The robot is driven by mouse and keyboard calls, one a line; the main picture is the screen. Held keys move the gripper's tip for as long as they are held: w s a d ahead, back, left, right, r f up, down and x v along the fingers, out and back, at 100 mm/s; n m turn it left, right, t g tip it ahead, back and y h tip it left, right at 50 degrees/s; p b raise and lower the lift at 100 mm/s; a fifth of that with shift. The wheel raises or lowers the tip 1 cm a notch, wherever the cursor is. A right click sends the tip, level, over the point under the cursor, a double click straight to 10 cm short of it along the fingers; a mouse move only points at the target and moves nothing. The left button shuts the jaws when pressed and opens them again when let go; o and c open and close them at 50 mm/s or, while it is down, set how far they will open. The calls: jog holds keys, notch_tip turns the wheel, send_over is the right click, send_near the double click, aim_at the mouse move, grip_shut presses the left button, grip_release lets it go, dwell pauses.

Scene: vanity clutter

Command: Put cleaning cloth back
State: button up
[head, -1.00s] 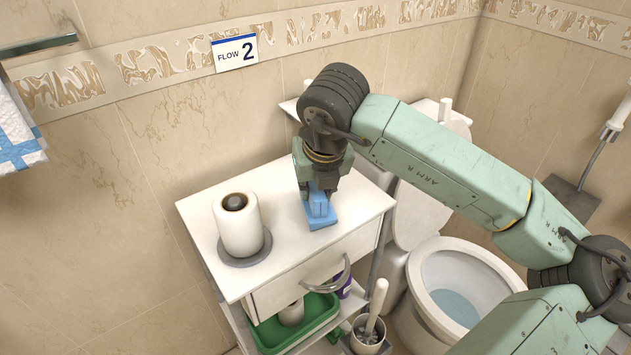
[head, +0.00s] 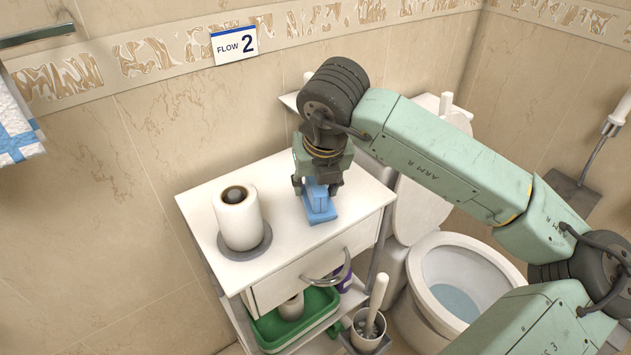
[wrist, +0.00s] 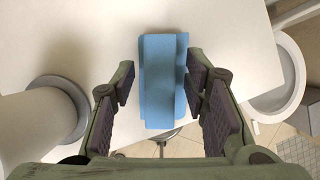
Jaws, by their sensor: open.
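The cleaning cloth is a folded blue piece (head: 320,207) lying on the white cabinet top (head: 283,218), near its front right part. It also shows in the wrist view as a blue block (wrist: 162,80) in the upper middle. My gripper (head: 318,184) is just above the cloth and points down. In the wrist view its open fingers (wrist: 160,92) stand on either side of the cloth, with a small gap visible on the left and the right finger very close. The gripper hides part of the cloth in the head view.
A paper roll on a grey-based holder (head: 239,218) stands left of the cloth. A toilet (head: 450,270) is to the right. Below the top are a drawer handle (head: 328,270) and a green tray (head: 295,325). A blue-and-white towel (head: 12,125) hangs at the left.

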jog(key=shift+r, duration=0.1)
jog(key=shift+r+p, duration=0.2)
jog(key=shift+p, duration=0.15)
jog(key=b+v, duration=0.2)
jog(key=v, duration=0.9)
jog(key=shift+s+r, duration=0.3)
jog(key=shift+r, duration=0.05)
